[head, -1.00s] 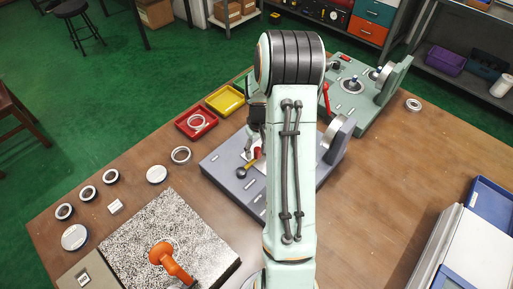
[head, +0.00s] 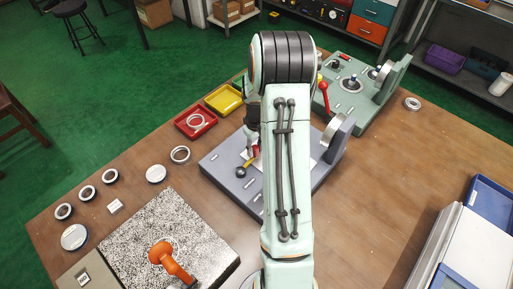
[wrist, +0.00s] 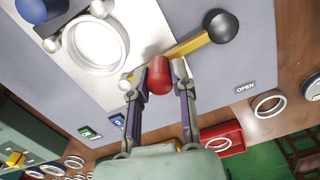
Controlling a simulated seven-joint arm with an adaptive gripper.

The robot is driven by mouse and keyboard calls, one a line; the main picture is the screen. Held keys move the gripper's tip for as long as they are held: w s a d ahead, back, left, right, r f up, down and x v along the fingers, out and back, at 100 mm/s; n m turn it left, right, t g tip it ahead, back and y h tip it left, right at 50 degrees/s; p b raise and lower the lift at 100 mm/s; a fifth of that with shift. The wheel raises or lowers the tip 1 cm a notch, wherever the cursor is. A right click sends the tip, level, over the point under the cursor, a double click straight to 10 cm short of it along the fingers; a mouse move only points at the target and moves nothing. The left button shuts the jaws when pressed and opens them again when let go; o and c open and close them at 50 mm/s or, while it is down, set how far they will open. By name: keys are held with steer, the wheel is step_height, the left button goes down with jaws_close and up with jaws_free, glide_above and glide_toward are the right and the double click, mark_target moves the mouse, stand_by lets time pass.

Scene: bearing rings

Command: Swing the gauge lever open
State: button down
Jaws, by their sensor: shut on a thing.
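My gripper (wrist: 160,80) is shut on the red grip, one finger on each side. In the head view, the yellow bar (head: 247,163) and its dark ball point toward the lower left. There my arm hides much of the fixture (head: 228,182), and the fingertips are hard to make out.
A bright metal ring (wrist: 97,47) sits on the fixture beside the lever. A red tray (head: 195,122), a yellow tray (head: 223,99) and loose rings (head: 180,154) lie left of the fixture. A green fixture (head: 350,105) stands behind it.

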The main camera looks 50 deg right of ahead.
steer(key=w+n, duration=0.1)
steer(key=n, duration=0.1)
steer(key=w+n, duration=0.1)
steer(key=n, duration=0.1)
steer(key=shift+w+a, duration=0.15)
steer(key=shift+a, duration=0.2)
steer(key=n, duration=0.1)
steer(key=w+a+n, duration=0.1)
steer(key=n, duration=0.1)
steer(key=shift+w, duration=0.15)
steer(key=n, duration=0.1)
steer(key=w+a+n, duration=0.1)
steer(key=n, duration=0.1)
steer(key=shift+w+a, duration=0.15)
steer(key=shift+w+a+n, duration=0.2)
steer(key=shift+a+n, duration=0.15)
steer(key=shift+n, duration=0.4)
steer(key=shift+w+a+n, duration=0.15)
steer(key=shift+a+n, duration=0.2)
steer(key=shift+n, duration=0.4)
steer(key=shift+a, duration=0.1)
steer(key=c, duration=0.9)
jaws_free()
steer(key=shift+c, duration=0.2)
